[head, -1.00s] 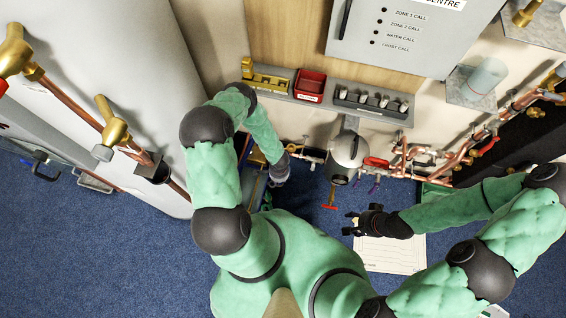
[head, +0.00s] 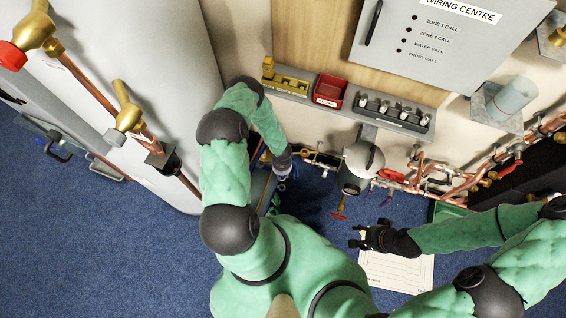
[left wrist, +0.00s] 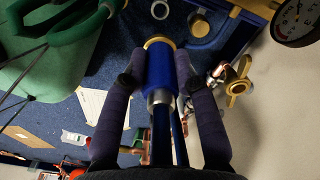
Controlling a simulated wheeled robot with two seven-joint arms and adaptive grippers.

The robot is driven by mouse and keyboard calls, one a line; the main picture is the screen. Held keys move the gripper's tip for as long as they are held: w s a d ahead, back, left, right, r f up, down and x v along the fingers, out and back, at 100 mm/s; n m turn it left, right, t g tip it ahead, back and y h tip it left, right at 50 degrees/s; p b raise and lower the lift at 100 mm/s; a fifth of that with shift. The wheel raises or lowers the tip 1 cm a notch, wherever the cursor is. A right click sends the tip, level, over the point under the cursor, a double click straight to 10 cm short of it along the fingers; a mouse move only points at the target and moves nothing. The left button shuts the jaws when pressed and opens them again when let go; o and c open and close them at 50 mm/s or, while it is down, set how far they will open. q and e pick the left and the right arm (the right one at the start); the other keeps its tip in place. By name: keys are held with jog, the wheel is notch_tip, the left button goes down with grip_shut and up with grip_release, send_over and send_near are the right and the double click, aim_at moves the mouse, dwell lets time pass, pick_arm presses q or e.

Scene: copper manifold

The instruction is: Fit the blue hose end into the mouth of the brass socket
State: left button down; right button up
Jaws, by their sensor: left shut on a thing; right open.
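In the left wrist view, my left gripper (left wrist: 160,62) is shut on the blue hose end (left wrist: 160,72), a blue cylinder with a silver collar; the blue hose runs back between the fingers. A brass-coloured rim (left wrist: 157,42) shows at its far end; I cannot tell whether this is the brass socket or part of the hose end. In the head view my left gripper (head: 283,170) is low by the wall pipes, and the hose end cannot be made out. My right gripper (head: 360,237) is open and empty above a white sheet.
Copper pipes with red valve handles (head: 425,180) run along the wall. A grey vessel (head: 360,165) stands right of my left gripper. A shelf holds a red bin (head: 331,90). A round gauge (left wrist: 297,22) and brass fitting (left wrist: 237,87) are right in the wrist view. Blue floor is open.

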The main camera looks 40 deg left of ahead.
pick_arm(q)
jog(key=shift+f+b, duration=3.2)
jog(key=shift+f, duration=0.6)
jog(key=shift+f+b, duration=0.3)
jog(key=shift+f, duration=1.4)
jog(key=shift+f, duration=0.3)
jog(key=shift+f, duration=0.7)
jog(key=shift+f, duration=0.75)
jog(key=c, duration=0.9)
grip_release()
